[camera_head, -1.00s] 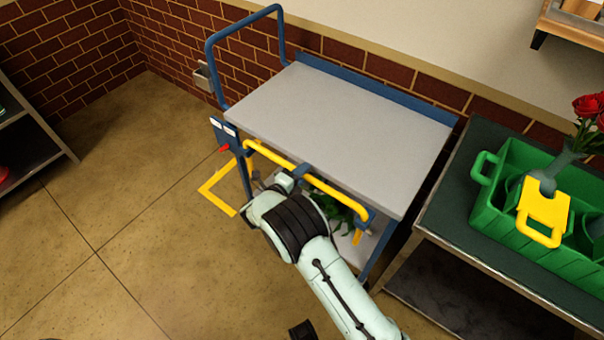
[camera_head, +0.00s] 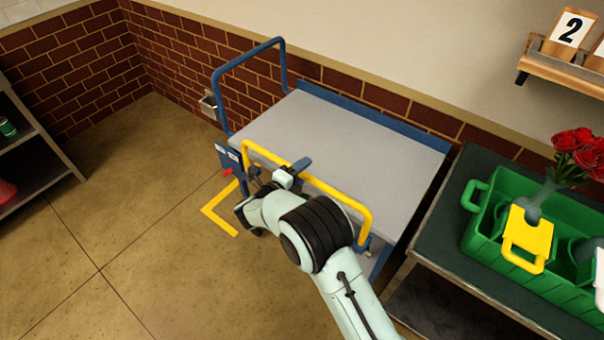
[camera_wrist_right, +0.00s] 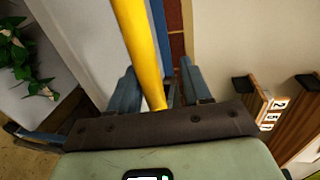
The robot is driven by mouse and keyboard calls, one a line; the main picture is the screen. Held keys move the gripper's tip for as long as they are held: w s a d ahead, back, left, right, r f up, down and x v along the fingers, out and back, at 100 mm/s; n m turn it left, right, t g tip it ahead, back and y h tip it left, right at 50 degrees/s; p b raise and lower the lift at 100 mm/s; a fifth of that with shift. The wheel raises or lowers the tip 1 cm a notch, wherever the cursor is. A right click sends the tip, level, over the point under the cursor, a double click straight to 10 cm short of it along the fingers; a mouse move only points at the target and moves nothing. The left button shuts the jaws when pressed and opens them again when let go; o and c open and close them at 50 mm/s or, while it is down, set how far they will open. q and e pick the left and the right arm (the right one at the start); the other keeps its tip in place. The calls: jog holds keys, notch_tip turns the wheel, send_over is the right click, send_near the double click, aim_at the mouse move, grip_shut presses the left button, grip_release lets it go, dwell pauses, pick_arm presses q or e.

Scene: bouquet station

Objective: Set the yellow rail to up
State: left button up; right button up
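The yellow rail (camera_head: 345,195) is a bent bar along the front of a blue-framed cart with a grey top (camera_head: 335,135). It stands raised, its long bar above the front edge of the top and its right leg running down to a blue bracket. My right gripper (camera_head: 294,172) is at the middle of the rail. My left gripper is out of view.
A blue post with white labels and a red part (camera_head: 227,171) stands at the cart's left front. Yellow floor marking (camera_head: 218,222) lies beside it. A green crate (camera_head: 483,232) with a vase of red roses stands on a table at right. The cart top is bare.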

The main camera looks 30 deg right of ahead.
jog(key=shift+f, duration=0.15)
jog(key=shift+s+a, duration=0.1)
jog(key=shift+a, duration=0.1)
jog(key=v, duration=1.3)
